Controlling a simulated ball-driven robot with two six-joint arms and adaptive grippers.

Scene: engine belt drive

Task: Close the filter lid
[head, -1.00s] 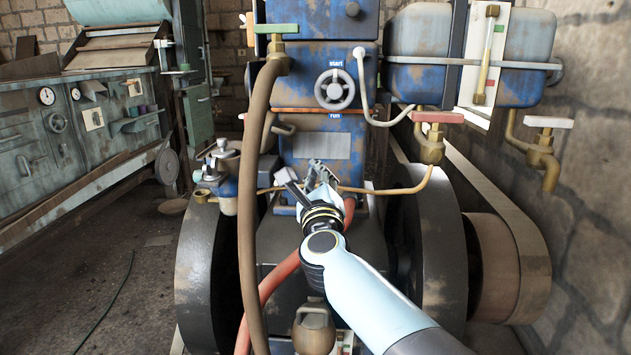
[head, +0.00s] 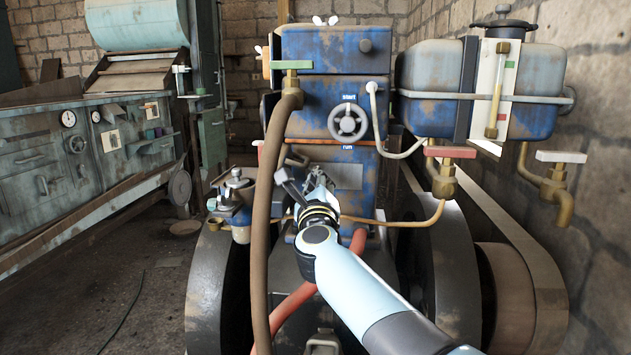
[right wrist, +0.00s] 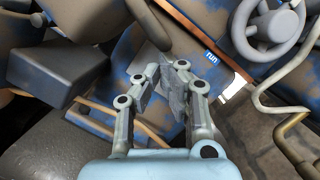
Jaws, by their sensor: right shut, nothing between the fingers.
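A small blue and grey filter-like unit (head: 236,198) with a grey cap on top stands at the left of the engine in the head view. I cannot tell for sure whether this is the filter, or how its lid stands. My right gripper (head: 318,180) is in front of the engine's lower middle, to the right of this unit and apart from it. Its fingers are shut and empty; they also show in the right wrist view (right wrist: 166,78), in front of the blue engine body. My left gripper is in neither view.
A thick brown hose (head: 265,220) hangs between the unit and my right gripper. The engine has a handwheel (head: 348,123) above. A blue tank (head: 536,85) with a dark cap (head: 504,28) and taps is at the right. Dark flywheels (head: 204,290) stand at both sides.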

